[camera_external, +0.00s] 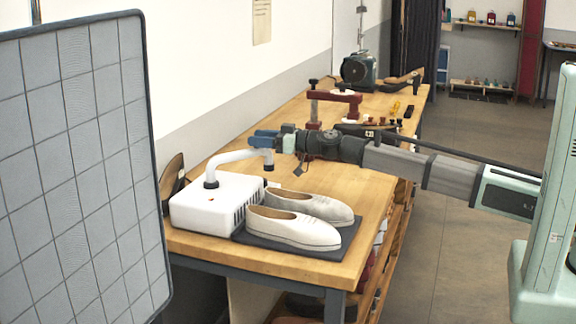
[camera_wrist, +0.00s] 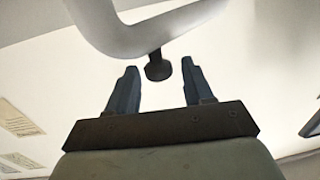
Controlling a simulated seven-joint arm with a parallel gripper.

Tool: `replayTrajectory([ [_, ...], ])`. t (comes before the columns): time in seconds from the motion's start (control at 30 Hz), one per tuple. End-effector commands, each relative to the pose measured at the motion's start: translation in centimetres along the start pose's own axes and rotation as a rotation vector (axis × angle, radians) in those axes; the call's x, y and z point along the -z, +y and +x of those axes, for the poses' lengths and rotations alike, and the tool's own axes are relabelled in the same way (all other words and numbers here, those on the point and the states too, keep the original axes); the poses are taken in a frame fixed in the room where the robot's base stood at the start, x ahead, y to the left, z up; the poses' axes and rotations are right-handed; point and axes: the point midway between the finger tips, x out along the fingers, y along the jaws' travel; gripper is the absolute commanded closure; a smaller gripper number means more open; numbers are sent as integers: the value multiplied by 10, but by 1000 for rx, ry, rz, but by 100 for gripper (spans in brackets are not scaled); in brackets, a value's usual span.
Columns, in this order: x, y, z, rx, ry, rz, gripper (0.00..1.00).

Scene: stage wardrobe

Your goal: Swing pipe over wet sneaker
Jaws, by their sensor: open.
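A white box (camera_external: 205,208) stands at the left end of the bench, with a white bent pipe (camera_external: 236,157) rising from its top. The pipe ends in a dark downturned tip (camera_external: 268,167), near the heel end of the shoes in the picture. Two pale slip-on shoes lie side by side: a rear, slightly greyer one (camera_external: 325,208) and a front, lighter one (camera_external: 300,232). Which is wet is not clear. My gripper (camera_external: 262,140) is open beside the pipe's end. In the wrist view the pipe (camera_wrist: 150,35) crosses above my fingers (camera_wrist: 157,85), its dark tip showing between them; contact is unclear.
The shoes lie on a dark mat (camera_external: 327,246) on the wooden bench (camera_external: 375,190). A red clamp-like stand (camera_external: 335,98), small tools and a dark machine (camera_external: 359,71) stand farther back. A gridded panel (camera_external: 80,170) fills the left foreground. The bench right of the shoes is clear.

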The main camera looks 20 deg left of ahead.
Motion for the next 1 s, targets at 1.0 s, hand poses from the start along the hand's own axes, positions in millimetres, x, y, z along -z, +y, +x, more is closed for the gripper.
replayTrajectory([
  [1.0, 0, 0, -123, -2, 1, 1, 49],
])
